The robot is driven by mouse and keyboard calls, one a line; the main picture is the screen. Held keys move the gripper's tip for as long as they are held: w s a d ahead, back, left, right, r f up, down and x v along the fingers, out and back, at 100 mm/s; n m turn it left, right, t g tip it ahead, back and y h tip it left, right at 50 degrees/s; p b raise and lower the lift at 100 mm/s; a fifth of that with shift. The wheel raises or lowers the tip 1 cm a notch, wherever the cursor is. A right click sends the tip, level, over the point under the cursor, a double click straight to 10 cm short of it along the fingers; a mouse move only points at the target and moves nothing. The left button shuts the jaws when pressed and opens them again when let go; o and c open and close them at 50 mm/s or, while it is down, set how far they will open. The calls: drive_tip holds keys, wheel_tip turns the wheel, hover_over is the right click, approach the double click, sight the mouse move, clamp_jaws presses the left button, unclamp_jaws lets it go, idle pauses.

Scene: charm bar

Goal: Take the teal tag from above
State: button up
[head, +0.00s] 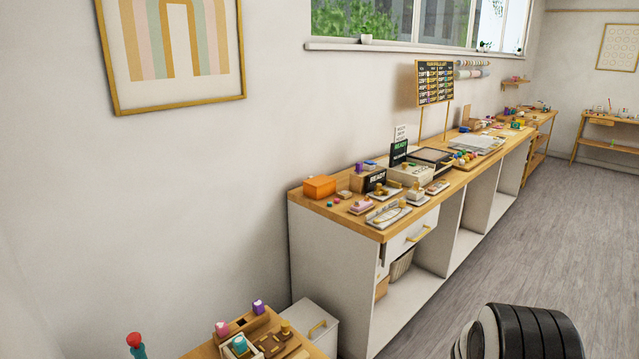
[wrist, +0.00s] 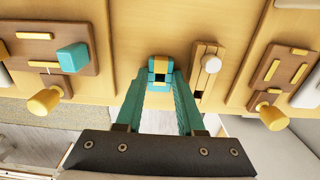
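A teal block (wrist: 72,58) lies on a brown board at the left of the wrist view, beside a yellow knob; it looks like the teal tag. A teal piece with a pale top (head: 239,345) shows on the wooden stand at the bottom of the head view. My gripper (wrist: 160,76) reaches over the wood with its two teal fingers, to the right of the teal block and apart from it. A small teal, yellow and dark patch shows at the fingertips. I cannot tell whether it is part of the tips or something between them.
In the wrist view, a wooden strip with a white knob (wrist: 211,63) stands close right of my fingers. Another brown board (wrist: 276,75) lies further right. In the head view, pink (head: 222,328) and purple (head: 258,307) pieces stand nearby. A long counter (head: 345,215) holds many small things.

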clamp_jaws()
drive_tip(key=shift+r, duration=3)
